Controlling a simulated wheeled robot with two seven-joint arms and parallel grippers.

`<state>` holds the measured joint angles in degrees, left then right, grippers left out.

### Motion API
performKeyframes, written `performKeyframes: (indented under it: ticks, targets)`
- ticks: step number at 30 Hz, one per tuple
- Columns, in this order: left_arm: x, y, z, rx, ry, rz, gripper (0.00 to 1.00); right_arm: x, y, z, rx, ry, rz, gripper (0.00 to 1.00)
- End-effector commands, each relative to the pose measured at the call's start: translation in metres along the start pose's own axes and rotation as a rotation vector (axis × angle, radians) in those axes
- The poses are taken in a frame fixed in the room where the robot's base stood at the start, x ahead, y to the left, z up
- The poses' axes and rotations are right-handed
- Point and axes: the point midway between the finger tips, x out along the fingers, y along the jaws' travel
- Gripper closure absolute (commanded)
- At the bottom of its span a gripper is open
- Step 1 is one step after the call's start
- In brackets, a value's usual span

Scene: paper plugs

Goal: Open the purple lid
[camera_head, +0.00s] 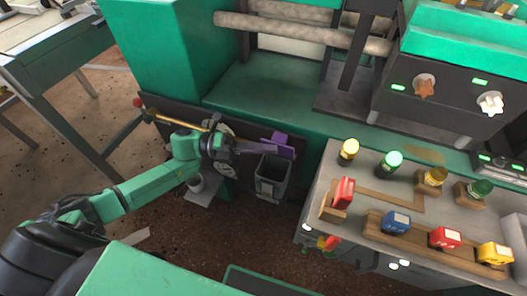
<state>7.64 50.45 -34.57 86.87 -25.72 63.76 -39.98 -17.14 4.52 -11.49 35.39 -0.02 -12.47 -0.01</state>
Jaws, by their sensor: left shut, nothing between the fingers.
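The purple lid (285,148) is at the top of a small dark grey bin (272,179), against the front of the green machine. Part of the lid is hidden behind my gripper, and I cannot tell its exact angle. My left gripper (273,149) reaches in from the left, its fingers shut and empty. Its fingertips overlap the lid in the picture; I cannot tell whether they touch it. My right gripper is not in view.
The green machine (255,85) rises behind. Brown floor lies in front of the bin.

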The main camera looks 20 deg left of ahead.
Motion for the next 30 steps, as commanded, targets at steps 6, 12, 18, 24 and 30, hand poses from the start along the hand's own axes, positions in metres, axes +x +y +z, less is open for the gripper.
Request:
performKeyframes:
  ticks: [6, 12, 18, 24, 30]
  targets:
    - [0.003, -0.001, 0.010, -0.104, 0.000, 0.027, 1.00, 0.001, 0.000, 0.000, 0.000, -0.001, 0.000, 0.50]
    - [0.004, -0.002, 0.015, -0.101, 0.000, 0.025, 1.00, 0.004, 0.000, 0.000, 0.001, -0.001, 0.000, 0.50]
    - [0.005, -0.003, 0.017, -0.102, 0.000, 0.025, 1.00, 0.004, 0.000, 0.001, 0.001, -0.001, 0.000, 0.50]
    - [0.005, -0.003, 0.017, -0.101, 0.000, 0.025, 1.00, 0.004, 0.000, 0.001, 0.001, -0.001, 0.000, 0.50]
    - [0.004, -0.003, 0.017, -0.100, 0.000, 0.025, 1.00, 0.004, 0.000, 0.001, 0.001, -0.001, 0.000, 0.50]
